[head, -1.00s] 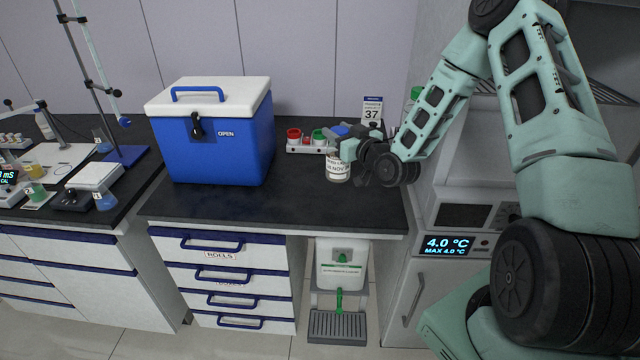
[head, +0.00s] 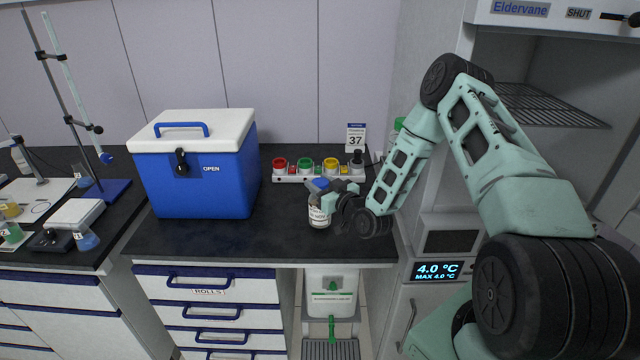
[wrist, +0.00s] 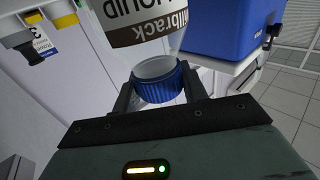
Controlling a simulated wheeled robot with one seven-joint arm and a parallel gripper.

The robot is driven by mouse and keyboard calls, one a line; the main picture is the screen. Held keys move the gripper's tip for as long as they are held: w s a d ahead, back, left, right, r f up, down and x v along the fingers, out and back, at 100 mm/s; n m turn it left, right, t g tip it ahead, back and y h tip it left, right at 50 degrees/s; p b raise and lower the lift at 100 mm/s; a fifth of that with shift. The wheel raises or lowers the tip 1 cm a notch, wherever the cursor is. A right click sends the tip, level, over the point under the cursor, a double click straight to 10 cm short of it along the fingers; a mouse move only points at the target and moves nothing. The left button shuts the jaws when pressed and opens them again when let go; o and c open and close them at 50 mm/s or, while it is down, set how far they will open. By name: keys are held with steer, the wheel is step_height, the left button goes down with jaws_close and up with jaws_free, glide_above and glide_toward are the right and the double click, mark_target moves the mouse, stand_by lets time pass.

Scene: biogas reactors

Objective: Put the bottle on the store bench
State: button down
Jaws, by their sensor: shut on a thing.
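The bottle (head: 319,212) is clear with a white printed label and a blue cap. My gripper (head: 328,192) is shut on it near the cap, over the right part of the black bench top (head: 270,240). In the wrist view the blue cap (wrist: 160,84) sits between my two fingers, and the label (wrist: 140,22) reads partly "millbrack". In the head view the bottle is upright, near the bench's front half. I cannot tell whether its base touches the bench top.
A blue cool box (head: 195,175) with a white lid stands left of the bottle. Behind the bottle is a strip with coloured round buttons (head: 305,168) and a "37" sign (head: 355,138). A fridge reading 4.0 °C (head: 437,271) stands to the right. Bench between box and bottle is clear.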

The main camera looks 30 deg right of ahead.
steer(key=shift+f, duration=0.4)
steer(key=c, duration=0.8)
jaws_free()
steer(key=shift+o, duration=0.2)
